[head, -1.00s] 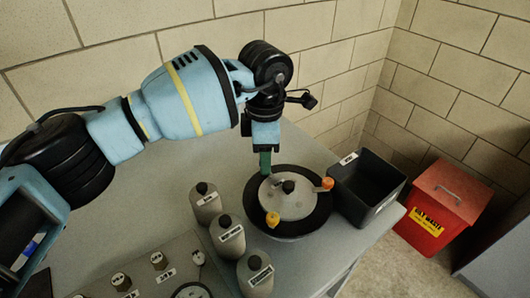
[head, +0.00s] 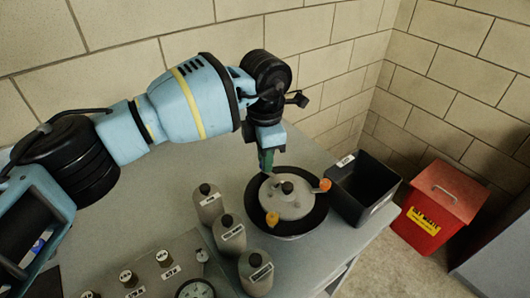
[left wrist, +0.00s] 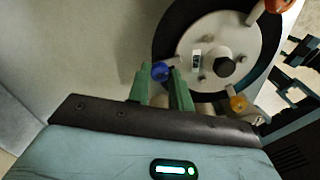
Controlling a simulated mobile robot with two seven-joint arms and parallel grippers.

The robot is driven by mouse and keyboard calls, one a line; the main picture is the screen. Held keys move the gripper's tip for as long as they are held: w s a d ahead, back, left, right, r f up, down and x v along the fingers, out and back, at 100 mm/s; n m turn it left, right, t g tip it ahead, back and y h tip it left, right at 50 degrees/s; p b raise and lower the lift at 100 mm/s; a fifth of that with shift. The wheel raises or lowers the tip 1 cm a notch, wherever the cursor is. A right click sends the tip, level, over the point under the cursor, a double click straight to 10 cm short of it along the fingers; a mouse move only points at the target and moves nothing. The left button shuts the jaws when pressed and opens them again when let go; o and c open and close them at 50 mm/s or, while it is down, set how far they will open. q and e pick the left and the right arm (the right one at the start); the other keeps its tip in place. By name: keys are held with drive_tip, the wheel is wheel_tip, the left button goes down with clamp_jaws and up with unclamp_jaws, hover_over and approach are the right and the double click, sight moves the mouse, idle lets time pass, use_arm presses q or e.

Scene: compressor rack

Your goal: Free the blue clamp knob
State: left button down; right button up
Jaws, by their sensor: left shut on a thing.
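The blue clamp knob (left wrist: 160,71) sits at the rim of a round light-grey lid (left wrist: 215,38). My left gripper (left wrist: 163,80) is shut on it, with one green finger on each side. In the head view my left gripper (head: 267,160) reaches down at the back-left edge of the same lid (head: 287,212), and the blue knob is hidden there.
Several grey bottles (head: 229,236) stand left of the black ring (head: 318,220) around the lid. An open black bin (head: 376,214) is to its right. A red lidded container (head: 436,220) stands beyond the table. A gauge panel (head: 150,280) is at front left.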

use_arm(q)
drive_tip(key=n+p, duration=0.1)
drive_tip(key=n, duration=0.1)
drive_tip(key=n+p, duration=0.1)
drive_tip(key=shift+r+n, duration=0.3)
drive_tip(key=shift+n, duration=0.1)
drive_tip(key=n+p, duration=0.1)
drive_tip(key=n, duration=0.1)
drive_tip(key=shift+n, duration=0.4)
drive_tip(key=n+p, duration=0.2)
drive_tip(key=n, duration=0.2)
drive_tip(key=shift+n, duration=0.3)
drive_tip(key=shift+f+n+p, duration=0.2)
drive_tip(key=shift+n+p, duration=0.65)
drive_tip(key=shift+n, duration=1.05)
use_arm(e)
drive_tip(key=w+d+r+t, duration=0.1)
drive_tip(key=w+r, duration=0.4)
drive_tip(key=r, duration=0.3)
drive_tip(key=shift+w+r+t, duration=0.35)
drive_tip(key=shift+w+t, duration=0.05)
drive_tip(key=shift+w+r, duration=0.1)
drive_tip(key=shift+r, duration=0.05)
use_arm(q)
drive_tip(key=c, duration=1.3)
unclamp_jaws()
drive_tip(key=shift+f, duration=0.1)
drive_tip(key=shift+o, duration=0.2)
wheel_tip(320, 180, up, 8)
drive_tip(key=shift+f, duration=0.1)
